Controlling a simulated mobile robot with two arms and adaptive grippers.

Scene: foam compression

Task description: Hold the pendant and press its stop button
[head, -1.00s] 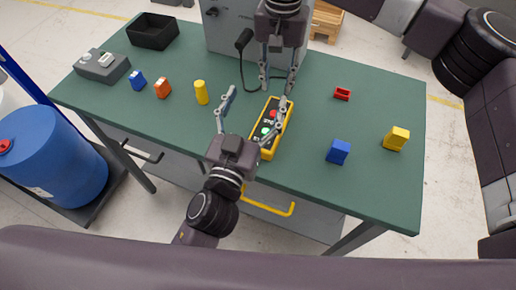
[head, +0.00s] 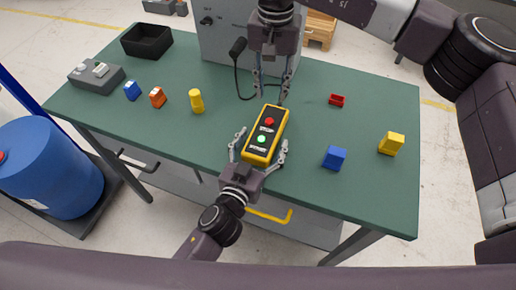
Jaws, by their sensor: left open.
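The pendant (head: 264,136) is a yellow and black box lying on the green table, with a red button (head: 269,121) toward its far end and a green button (head: 261,139) nearer to me. My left gripper (head: 260,148) is open at the pendant's near end, one finger on each side. Whether its fingertips touch the pendant is unclear. My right gripper (head: 271,95) is open at the pendant's far end, fingers pointing toward me with a gap between them. I see nothing in its jaws.
On the green table (head: 205,155) are a blue block (head: 334,157), a yellow block (head: 391,143), a red piece (head: 337,100), a yellow cylinder (head: 196,101), and small orange (head: 157,98) and blue (head: 132,91) items. A grey cabinet (head: 222,40) stands behind.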

